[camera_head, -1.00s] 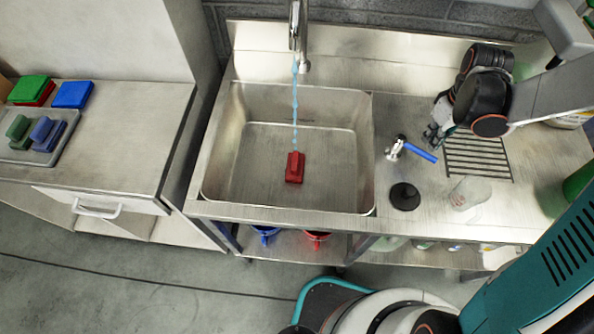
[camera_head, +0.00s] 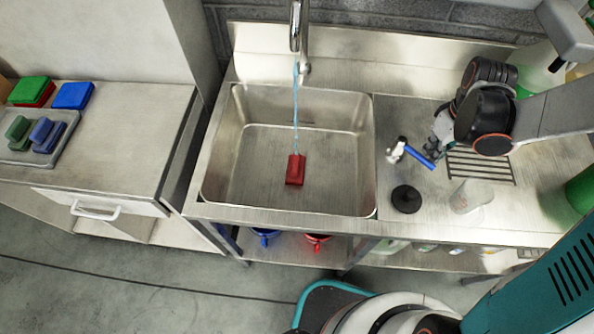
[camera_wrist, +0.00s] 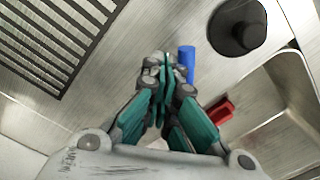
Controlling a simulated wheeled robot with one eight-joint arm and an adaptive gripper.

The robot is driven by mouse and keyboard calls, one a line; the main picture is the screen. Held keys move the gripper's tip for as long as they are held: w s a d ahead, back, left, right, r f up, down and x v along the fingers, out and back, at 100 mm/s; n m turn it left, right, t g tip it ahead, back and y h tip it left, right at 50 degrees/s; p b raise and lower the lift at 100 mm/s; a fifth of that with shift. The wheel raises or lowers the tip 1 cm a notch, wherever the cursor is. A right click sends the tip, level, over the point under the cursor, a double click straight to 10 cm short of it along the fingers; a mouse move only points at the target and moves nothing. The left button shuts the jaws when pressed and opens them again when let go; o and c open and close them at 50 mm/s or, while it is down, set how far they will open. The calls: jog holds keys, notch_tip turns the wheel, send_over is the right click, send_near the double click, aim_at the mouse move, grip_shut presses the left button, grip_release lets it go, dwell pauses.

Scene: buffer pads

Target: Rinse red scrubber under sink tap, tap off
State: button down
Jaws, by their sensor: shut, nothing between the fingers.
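The red scrubber (camera_head: 295,170) lies on the floor of the sink basin (camera_head: 255,185), and a thin blue stream of water (camera_head: 295,110) from the tap (camera_head: 297,35) runs down onto it. The scrubber also shows in the wrist view (camera_wrist: 220,110). The tap's blue lever (camera_head: 419,157) stands on the counter right of the basin; part of it shows in the wrist view (camera_wrist: 187,62). My gripper (camera_head: 437,147) is shut and empty, just right of the lever's blue end. In the wrist view its fingertips (camera_wrist: 165,62) are close beside the lever; I cannot tell whether they touch.
A black round stopper (camera_head: 406,198) and a clear glass (camera_head: 468,196) stand on the counter in front of the lever. A drain grille (camera_head: 482,168) lies to the right. Blue and green scrubbers (camera_head: 42,130) sit on a tray at the far left.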

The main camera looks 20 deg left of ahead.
jog(key=shift+s+a, duration=0.15)
jog(key=shift+s, duration=0.6)
jog(key=shift+s+a, duration=0.3)
jog(key=shift+s, duration=0.25)
jog(key=shift+s+a, duration=0.3)
jog(key=shift+s, duration=0.2)
jog(key=shift+s+a+b, duration=0.3)
jog(key=shift+s+a, duration=0.5)
jog(key=shift+a, duration=0.15)
